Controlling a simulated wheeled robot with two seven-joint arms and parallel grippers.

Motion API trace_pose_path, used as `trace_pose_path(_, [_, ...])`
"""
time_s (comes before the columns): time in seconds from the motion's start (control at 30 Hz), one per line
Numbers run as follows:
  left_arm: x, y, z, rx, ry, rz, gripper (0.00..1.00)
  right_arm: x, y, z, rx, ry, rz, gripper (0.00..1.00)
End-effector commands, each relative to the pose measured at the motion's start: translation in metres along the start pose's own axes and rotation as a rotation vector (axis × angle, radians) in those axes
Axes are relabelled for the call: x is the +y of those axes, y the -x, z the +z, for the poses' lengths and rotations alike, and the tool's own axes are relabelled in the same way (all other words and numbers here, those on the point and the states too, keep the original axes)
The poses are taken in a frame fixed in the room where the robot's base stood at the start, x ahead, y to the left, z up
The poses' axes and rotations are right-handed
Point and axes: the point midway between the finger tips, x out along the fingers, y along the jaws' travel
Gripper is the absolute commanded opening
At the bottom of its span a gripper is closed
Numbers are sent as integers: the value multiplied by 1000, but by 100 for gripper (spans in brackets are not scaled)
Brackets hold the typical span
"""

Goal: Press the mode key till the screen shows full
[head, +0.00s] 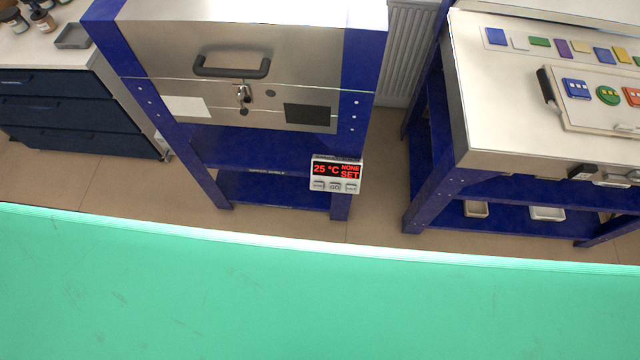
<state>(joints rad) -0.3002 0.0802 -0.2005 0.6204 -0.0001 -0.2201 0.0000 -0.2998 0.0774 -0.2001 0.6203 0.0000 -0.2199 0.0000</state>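The kiln's control box (336,175) is fixed at the lower right of the blue kiln stand, on its right leg. Its screen (336,171) is lit red and reads "25 °C", with "NONE" above "SET" at the right. Three keys sit in a row below the screen; the middle key (335,187) appears to read "GO". The labels on the left key (318,186) and right key (352,188) are too small to read surely, so I cannot tell which is the mode key. Neither of my grippers is in view.
The steel kiln (290,40) has a dark handle (231,68) and a latch (243,92). A green surface (300,300) fills the foreground. A workbench (480,110) with coloured glass pieces stands right, a drawer cabinet (80,115) left. Floor shows between them.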

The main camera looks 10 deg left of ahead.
Motion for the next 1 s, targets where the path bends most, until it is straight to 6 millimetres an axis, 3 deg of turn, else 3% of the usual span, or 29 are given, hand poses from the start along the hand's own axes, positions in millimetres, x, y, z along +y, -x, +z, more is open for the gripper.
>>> trace_pose_path(0.93, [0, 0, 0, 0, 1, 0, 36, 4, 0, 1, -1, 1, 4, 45])
trace_pose_path(1.0, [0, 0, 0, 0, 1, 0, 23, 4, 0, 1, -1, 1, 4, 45])
